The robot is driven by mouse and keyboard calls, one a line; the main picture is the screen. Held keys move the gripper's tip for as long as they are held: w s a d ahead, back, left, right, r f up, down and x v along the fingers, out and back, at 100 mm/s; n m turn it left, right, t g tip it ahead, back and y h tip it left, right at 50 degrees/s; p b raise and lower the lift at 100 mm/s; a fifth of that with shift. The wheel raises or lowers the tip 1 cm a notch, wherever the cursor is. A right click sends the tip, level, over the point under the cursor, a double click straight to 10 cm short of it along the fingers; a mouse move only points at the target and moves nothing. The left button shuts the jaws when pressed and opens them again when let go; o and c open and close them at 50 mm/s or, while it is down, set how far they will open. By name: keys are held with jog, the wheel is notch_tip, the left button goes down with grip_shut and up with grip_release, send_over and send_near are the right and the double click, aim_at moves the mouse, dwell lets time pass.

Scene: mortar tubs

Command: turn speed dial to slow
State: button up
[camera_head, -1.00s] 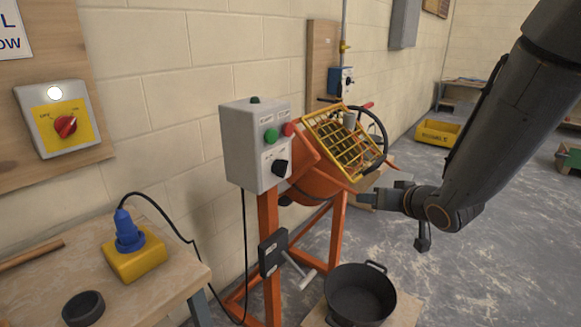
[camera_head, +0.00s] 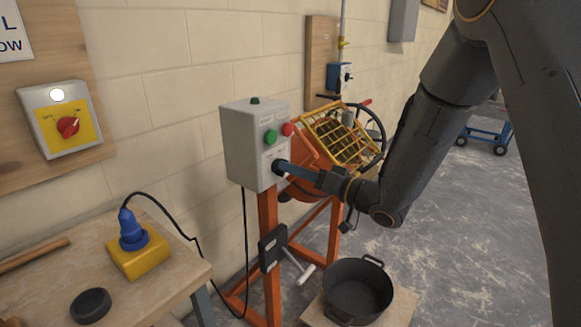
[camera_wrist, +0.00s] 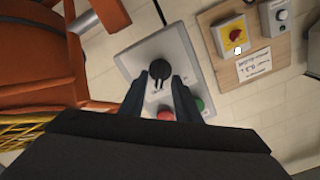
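The black speed dial (camera_wrist: 160,70) is on the front of the grey control box (camera_head: 243,150) of the orange mixer. In the wrist view its pointer end faces down, toward my gripper. My gripper (camera_wrist: 162,80) is open, with one fingertip on each side of the dial's lower part. I cannot tell whether the fingers touch it. In the head view, my gripper (camera_head: 287,168) reaches the box face from the right and partly covers the dial. The dial's scale marks are too small to read.
Green (camera_head: 271,137) and red (camera_head: 288,129) buttons sit above the dial. The orange mixer drum with a yellow grille (camera_head: 340,137) is just behind my gripper. A black tub (camera_head: 357,290) stands below. A red rotary switch (camera_head: 68,127) is on the left wall.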

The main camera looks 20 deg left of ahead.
jog(key=shift+x, duration=0.75)
grip_shut()
jog(key=shift+n, duration=0.3)
jog(key=shift+s+a+n+b, duration=0.1)
jog(key=shift+n+b, duration=2.15)
jog(key=shift+n, duration=1.05)
jog(key=shift+s+n+b, duration=0.15)
jog(key=shift+n+b, duration=2.1)
jog(key=shift+n, duration=1.05)
